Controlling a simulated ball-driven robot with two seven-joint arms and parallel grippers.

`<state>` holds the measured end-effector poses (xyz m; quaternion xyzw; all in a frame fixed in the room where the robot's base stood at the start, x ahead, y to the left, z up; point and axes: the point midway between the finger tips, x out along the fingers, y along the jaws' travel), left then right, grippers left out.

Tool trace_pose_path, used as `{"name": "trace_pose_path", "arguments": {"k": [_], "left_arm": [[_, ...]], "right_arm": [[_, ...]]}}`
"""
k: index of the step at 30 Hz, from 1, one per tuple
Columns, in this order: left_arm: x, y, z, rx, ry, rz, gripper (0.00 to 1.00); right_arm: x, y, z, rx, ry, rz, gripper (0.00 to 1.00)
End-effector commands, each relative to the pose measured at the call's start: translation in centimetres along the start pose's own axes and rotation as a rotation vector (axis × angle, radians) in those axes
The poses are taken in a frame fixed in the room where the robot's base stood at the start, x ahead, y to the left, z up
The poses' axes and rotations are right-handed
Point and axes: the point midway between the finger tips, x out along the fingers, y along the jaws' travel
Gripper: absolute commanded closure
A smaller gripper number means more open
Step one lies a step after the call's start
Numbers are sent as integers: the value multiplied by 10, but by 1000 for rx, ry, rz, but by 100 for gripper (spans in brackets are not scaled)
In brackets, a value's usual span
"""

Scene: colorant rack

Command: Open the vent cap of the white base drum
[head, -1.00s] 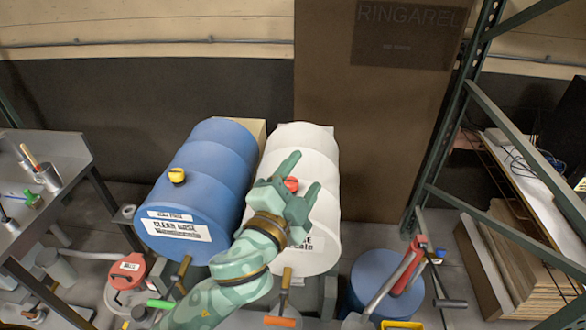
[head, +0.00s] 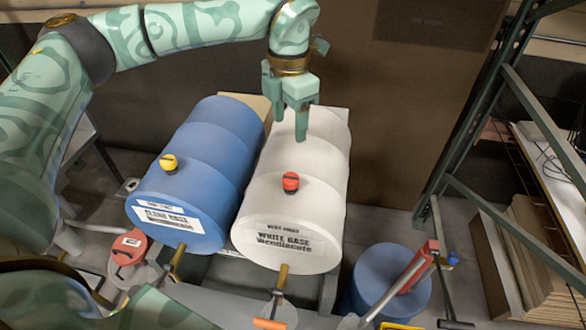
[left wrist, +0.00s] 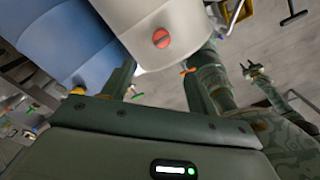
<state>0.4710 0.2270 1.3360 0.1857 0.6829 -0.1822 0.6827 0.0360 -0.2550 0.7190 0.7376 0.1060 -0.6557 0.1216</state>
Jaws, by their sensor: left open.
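The white base drum (head: 250,225) lies on its side, its label facing front. Its red vent cap (head: 291,182) sits on the upper side near the front; it also shows in the left wrist view (left wrist: 161,38). The cap is seated on the drum with a dark slot across its top. My left gripper (head: 290,138) is open and empty, fingers pointing down over the drum's rear part, behind the cap and apart from it. In the left wrist view its fingers frame the drum, with the cap beyond them. A small pronged shape, seemingly my right gripper (left wrist: 255,70), shows there.
A blue clear base drum (head: 190,165) with a yellow cap (head: 168,162) lies close on the left. A tap (head: 281,280) hangs below the white drum's front. A blue bucket (head: 392,282) stands at the right, before a green rack post (head: 465,115).

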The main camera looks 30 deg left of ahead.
Motion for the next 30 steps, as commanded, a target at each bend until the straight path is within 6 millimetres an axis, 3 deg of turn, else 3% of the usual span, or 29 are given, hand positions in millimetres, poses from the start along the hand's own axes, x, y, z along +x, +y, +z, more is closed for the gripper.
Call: {"name": "trace_pose_path", "arguments": {"k": [12,18,24,30], "left_arm": [[98,-3,-1,5,4,-6,41],[136,-3,0,4,1,-5,41],[153,-3,0,5,0,-5,41],[155,-3,0,5,-1,-4,41]], "right_arm": [[-14,-4,0,0,-2,-6,64],[-18,-5,-2,0,0,-7,64],[-19,-4,-3,0,1,-6,64],[-19,-3,-4,0,2,-5,64]]}}
